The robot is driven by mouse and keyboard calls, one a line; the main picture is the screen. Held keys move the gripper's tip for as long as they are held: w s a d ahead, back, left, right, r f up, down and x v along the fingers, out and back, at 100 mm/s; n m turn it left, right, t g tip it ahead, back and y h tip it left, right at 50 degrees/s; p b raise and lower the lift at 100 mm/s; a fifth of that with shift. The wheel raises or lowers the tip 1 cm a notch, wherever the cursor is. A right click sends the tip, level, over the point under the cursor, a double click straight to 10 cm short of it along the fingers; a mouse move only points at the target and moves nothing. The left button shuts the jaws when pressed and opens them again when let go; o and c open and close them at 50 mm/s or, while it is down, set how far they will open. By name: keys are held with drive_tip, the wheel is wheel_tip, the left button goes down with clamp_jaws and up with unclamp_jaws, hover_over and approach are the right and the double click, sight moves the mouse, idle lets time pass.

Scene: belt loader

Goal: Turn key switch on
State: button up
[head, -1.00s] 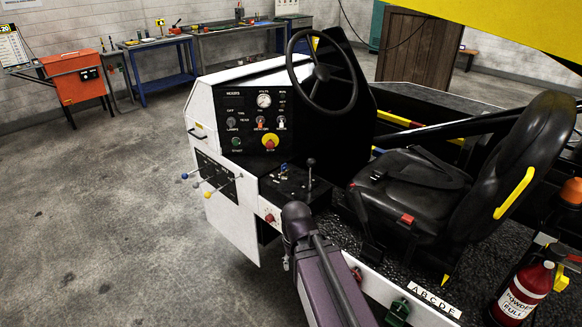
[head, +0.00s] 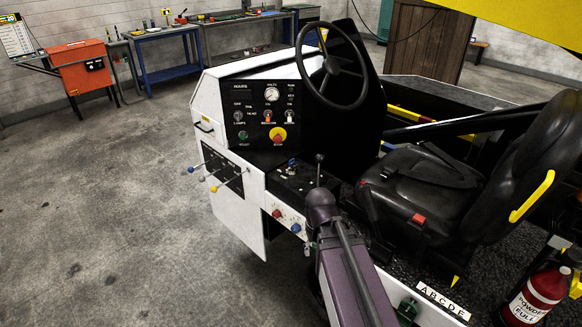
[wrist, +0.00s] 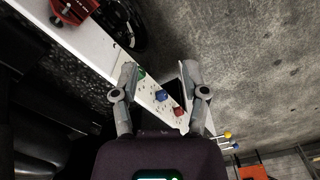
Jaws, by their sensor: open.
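The dash panel (head: 262,117) of the white loader holds a round gauge, small switches, a green button (head: 243,135) and a red knob on a yellow disc (head: 279,136). A small switch (head: 290,116) sits at the panel's right, below small lettering; I cannot tell surely which control is the key switch. My gripper (wrist: 160,72) is open and empty in the wrist view. Its fingers are above the loader's white side sill, with green (wrist: 140,72), blue (wrist: 161,95) and red (wrist: 179,111) knobs between or near them. My arm hides most of the gripper in the head view.
Levers with coloured knobs (head: 215,178) stick out from the loader's side. A steering wheel (head: 331,65), black seat (head: 425,190) and fire extinguisher (head: 535,297) are to the right. Workbenches (head: 165,65) and an orange cabinet (head: 80,70) stand behind. Floor at left is clear.

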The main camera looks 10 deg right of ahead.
drive_tip(key=w+r+n+p, duration=0.3)
drive_tip(key=w+n, duration=0.3)
drive_tip(key=w, duration=0.5)
drive_tip(key=w+r+n+p, duration=0.35)
drive_tip(key=w+n, duration=0.25)
drive_tip(key=w, duration=0.6)
wheel_tip(320, 180, up, 6)
drive_tip(key=f+n+p, duration=0.1)
drive_tip(key=n+p, duration=0.4)
drive_tip(key=n, duration=0.7)
hover_over(292, 166)
drive_tip(key=shift+w+r, duration=0.25)
drive_tip(key=shift+w, duration=0.05)
drive_tip(key=shift+f, duration=0.1)
wheel_tip(292, 166, down, 14)
drive_tip(key=b, duration=1.3)
drive_tip(key=shift+r+b, duration=0.2)
drive_tip(key=shift+b, duration=0.1)
clamp_jaws()
